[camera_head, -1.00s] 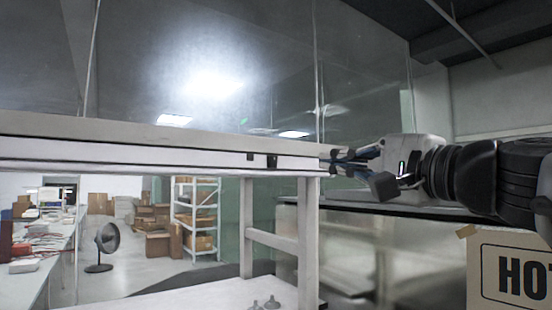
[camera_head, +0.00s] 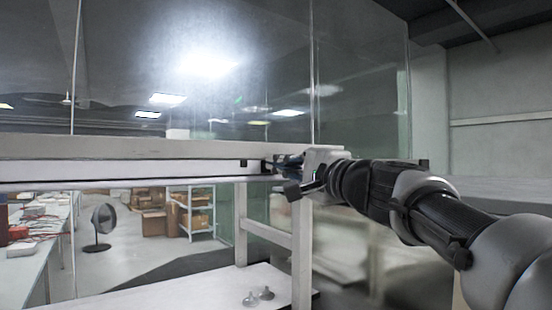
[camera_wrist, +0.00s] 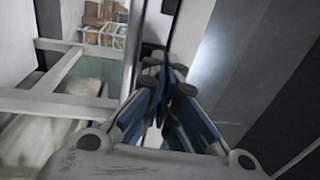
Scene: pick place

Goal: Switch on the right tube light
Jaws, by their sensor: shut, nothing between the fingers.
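A long pale tube light (camera_head: 130,171) runs along under the front edge of the white shelf. I cannot tell whether it is lit, or whether it is one tube or more. A small dark block (camera_head: 243,163) sits on its right part, perhaps a switch. My gripper (camera_head: 272,170) is at the strip's right end, just right of that block, with its fingers pointing left. Whether the fingers touch the strip is hidden. In the wrist view my gripper's blue-padded fingers (camera_wrist: 163,68) are shut and empty, close to a dark edge and a bright pale surface.
A glass panel (camera_head: 365,75) stands behind the shelf. White frame legs (camera_head: 302,255) stand below it, with small metal pieces (camera_head: 258,296) on a lower board (camera_head: 190,296). A fan (camera_head: 103,226) and a box rack (camera_head: 190,210) are farther back.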

